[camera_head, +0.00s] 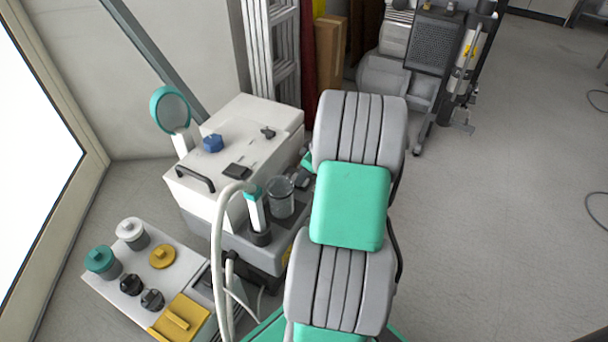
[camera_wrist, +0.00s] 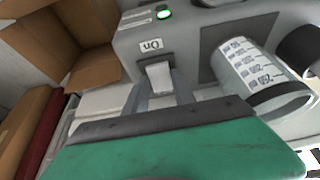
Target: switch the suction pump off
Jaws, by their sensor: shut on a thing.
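In the wrist view a grey panel (camera_wrist: 205,45) carries a small light switch lever (camera_wrist: 160,77) below a label reading "On" (camera_wrist: 151,45). A green lamp (camera_wrist: 164,14) above the label is lit. My gripper (camera_wrist: 163,93) is at the switch, with its fingers shut on the lever. Its green and black body fills the bottom of the wrist view. In the head view my own arm hides the gripper and the switch. I cannot tell from the head view which machine the panel belongs to.
A numbered white cylinder (camera_wrist: 255,70) and a dark round part (camera_wrist: 298,48) are right of the switch. An open cardboard box (camera_wrist: 65,45) stands left. A white cabinet (camera_head: 245,150) is left of my arm; a grey machine (camera_head: 385,75) stands behind. The floor right is mostly clear.

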